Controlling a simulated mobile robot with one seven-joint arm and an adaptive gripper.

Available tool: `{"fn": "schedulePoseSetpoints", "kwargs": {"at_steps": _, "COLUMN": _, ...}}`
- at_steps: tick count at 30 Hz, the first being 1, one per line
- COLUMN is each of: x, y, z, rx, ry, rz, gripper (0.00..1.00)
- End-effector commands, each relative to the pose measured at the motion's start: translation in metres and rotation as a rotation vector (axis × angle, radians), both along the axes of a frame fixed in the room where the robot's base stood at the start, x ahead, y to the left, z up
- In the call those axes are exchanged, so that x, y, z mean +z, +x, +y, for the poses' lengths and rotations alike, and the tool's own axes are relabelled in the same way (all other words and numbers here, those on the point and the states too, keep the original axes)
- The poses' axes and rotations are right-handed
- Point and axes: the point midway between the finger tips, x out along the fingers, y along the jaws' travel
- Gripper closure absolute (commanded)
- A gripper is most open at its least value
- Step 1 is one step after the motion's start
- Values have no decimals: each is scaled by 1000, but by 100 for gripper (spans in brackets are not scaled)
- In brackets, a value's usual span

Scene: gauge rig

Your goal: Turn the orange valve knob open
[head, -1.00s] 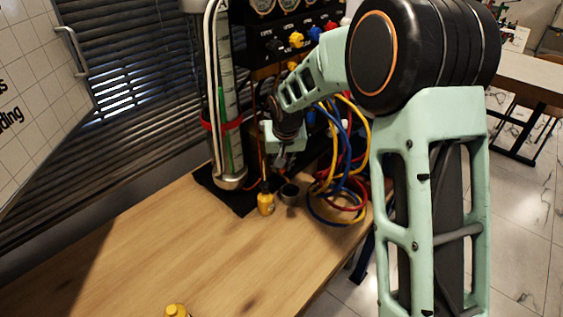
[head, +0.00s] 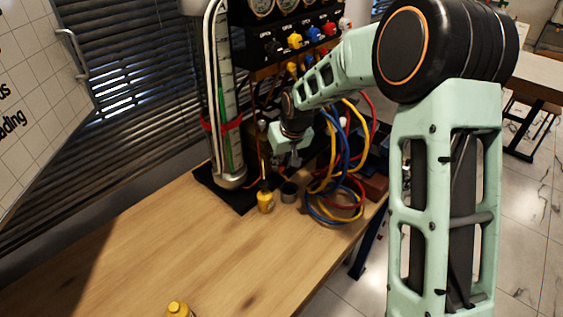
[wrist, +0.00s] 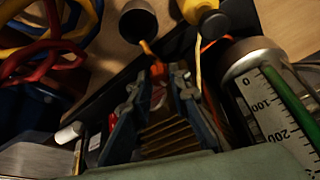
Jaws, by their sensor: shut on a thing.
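The orange valve knob (wrist: 158,72) shows only in part in the wrist view, as a small orange-red piece between my fingertips. My gripper (wrist: 157,80) is shut on it, one dark finger on each side. In the head view my gripper (head: 291,158) is low in front of the gauge rig (head: 283,65), right of the clear graduated cylinder (head: 226,110). The knob cannot be made out there, as my gripper and wrist cover that spot.
A yellow bottle (head: 265,201) and a dark cup (head: 289,192) stand just in front of my gripper. Coiled red, blue and yellow hoses (head: 338,190) lie to the right. Another yellow bottle (head: 178,309) stands at the near edge. The wooden table (head: 190,245) is mostly clear.

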Motion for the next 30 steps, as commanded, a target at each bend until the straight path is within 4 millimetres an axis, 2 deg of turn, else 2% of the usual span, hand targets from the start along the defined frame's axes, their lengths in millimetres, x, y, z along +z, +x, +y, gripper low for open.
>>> {"fn": "schedulePoseSetpoints", "kwargs": {"at_steps": 3, "x": 1, "y": 0, "z": 0, "rx": 1, "ry": 0, "rz": -2, "gripper": 76}}
{"fn": "schedulePoseSetpoints", "kwargs": {"at_steps": 14, "x": 5, "y": -1, "z": -1, "rx": -1, "ry": 0, "rz": -1, "gripper": 76}}
{"fn": "schedulePoseSetpoints", "kwargs": {"at_steps": 17, "x": 17, "y": -5, "z": -3, "rx": -2, "ry": 0, "rz": -4, "gripper": 76}}
{"fn": "schedulePoseSetpoints", "kwargs": {"at_steps": 30, "x": 94, "y": -34, "z": -17, "rx": -1, "ry": 0, "rz": -4, "gripper": 76}}
